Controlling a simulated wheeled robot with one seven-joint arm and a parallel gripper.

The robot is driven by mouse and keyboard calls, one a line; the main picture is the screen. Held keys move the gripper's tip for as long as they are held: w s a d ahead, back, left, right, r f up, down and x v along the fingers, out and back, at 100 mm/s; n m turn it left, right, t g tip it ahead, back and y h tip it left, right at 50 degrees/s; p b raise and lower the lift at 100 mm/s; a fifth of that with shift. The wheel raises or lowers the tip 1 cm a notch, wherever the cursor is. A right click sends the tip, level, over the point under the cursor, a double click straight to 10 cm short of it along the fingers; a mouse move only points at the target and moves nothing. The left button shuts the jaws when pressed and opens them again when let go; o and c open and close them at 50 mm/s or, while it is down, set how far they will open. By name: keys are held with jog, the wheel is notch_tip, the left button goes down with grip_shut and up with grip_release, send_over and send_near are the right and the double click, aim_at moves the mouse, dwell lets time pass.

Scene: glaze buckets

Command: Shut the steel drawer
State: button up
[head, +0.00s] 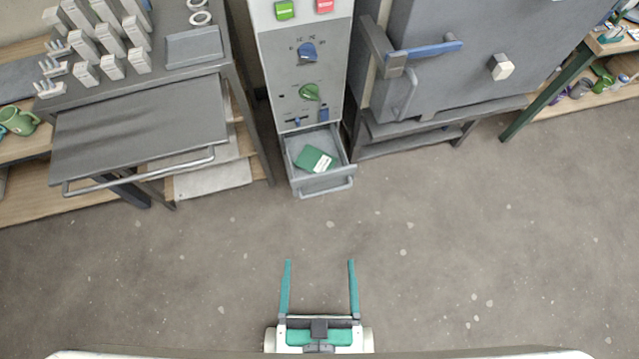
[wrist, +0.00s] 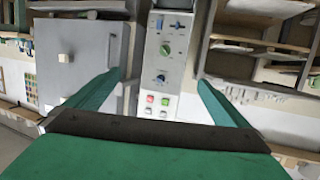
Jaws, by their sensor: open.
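A small grey steel drawer (head: 301,183) at the foot of the control cabinet stands pulled out, with a bar handle on its front. A green box or booklet with a white label (head: 316,159) lies inside it. My gripper (head: 320,263) is open and empty, its two teal fingers pointing toward the drawer front with bare floor between. In the wrist view my gripper (wrist: 160,85) shows spread fingers with nothing between them. The cabinet (wrist: 163,65) appears upside down there, and I cannot make out the drawer clearly.
The control cabinet (head: 304,75) has knobs and buttons. To its left, a wide dark grey panel with a bar handle (head: 140,125) juts out from a bench. To its right stands a grey kiln-like box (head: 455,75) on a low stand. The floor (head: 440,230) in front is clear.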

jog(key=shift+f, duration=0.1)
jog(key=c, duration=0.5)
jog(key=w+d+f+m, duration=0.1)
jog(key=f, duration=0.2)
jog(key=w+d+f+m+g, duration=0.1)
jog(key=f, duration=0.2)
jog(key=w+d+f+m+h, duration=0.1)
jog(key=f, duration=0.2)
jog(key=shift+w+d+f+m+g, duration=0.15)
jog(key=shift+f+m+g, duration=0.15)
jog(key=shift+m, duration=0.1)
jog(key=c, duration=2)
jog(key=w+d+f+m, duration=0.1)
jog(key=w+f, duration=0.1)
jog(key=f, duration=0.2)
jog(key=w+d+f+m+g, duration=0.1)
jog(key=w+f+m, duration=0.1)
jog(key=f, duration=0.1)
jog(key=w+d+f+m+g, duration=0.1)
jog(key=w+f+m, duration=0.1)
jog(key=f, duration=0.2)
jog(key=shift+w+d+f, duration=0.25)
jog(key=shift+w+f, duration=0.1)
grip_shut()
jog(key=m+y, duration=0.4)
jog(key=m, duration=0.2)
send_near(335, 173)
jog(key=shift+x, duration=3)
